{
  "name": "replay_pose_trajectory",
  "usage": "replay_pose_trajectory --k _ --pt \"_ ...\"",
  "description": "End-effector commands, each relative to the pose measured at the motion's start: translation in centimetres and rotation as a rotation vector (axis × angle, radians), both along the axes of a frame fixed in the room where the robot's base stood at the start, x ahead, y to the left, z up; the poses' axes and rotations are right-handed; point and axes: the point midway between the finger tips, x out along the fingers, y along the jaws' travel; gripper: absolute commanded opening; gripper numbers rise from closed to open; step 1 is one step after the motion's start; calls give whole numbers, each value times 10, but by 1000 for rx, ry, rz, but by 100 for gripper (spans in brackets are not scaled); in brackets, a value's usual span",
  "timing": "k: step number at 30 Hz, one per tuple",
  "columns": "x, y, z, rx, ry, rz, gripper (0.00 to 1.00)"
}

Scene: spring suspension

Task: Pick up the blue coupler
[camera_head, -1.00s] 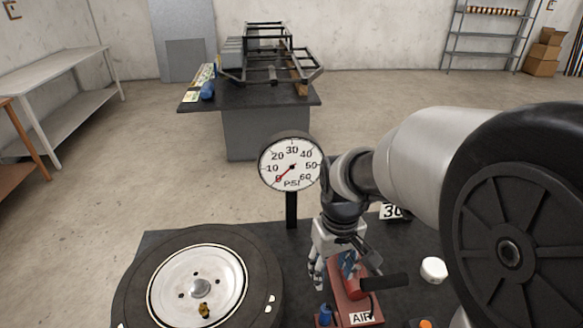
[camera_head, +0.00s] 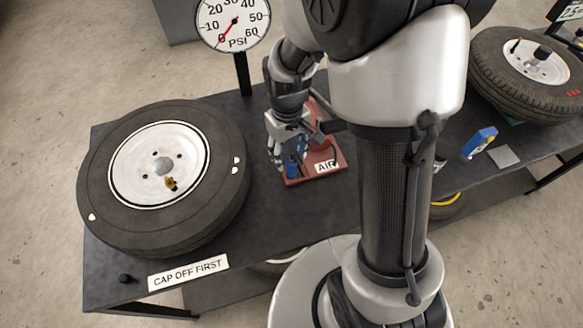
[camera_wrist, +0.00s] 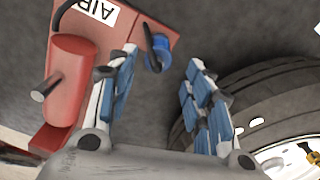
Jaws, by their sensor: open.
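The blue coupler (camera_wrist: 159,47) is a small blue cylinder on the front left corner of the red air unit marked AIR, with a dark hose at it. It also shows in the head view (camera_head: 291,169), just under my gripper. My gripper (camera_wrist: 158,75) is open and empty, its two blue-padded fingers pointing toward the unit. In the wrist view the coupler lies beyond the fingertips, between their lines and nearer the left finger. In the head view my gripper (camera_head: 288,160) is over the unit's left edge. I cannot tell how high it is above the coupler.
The red air unit (camera_head: 329,175) stands on the dark table (camera_head: 255,225). A tyre on a white wheel (camera_head: 200,225) lies left of my gripper. The pressure gauge (camera_head: 234,20) stands behind on a post. A "CAP OFF FIRST" sign (camera_head: 188,273) is at the front edge.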

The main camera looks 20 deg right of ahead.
Motion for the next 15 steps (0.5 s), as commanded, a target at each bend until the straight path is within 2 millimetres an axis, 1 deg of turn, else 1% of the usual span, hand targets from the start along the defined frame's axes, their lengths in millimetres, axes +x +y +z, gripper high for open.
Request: replay_pose_trajectory --k 5,9,12,15 --pt "-3 -2 -14 -1 2 -1 47" --pt "-8 -7 -36 0 2 -1 47" --pt "-7 -6 -49 0 2 0 47" --pt "-7 -6 -53 0 1 0 47"
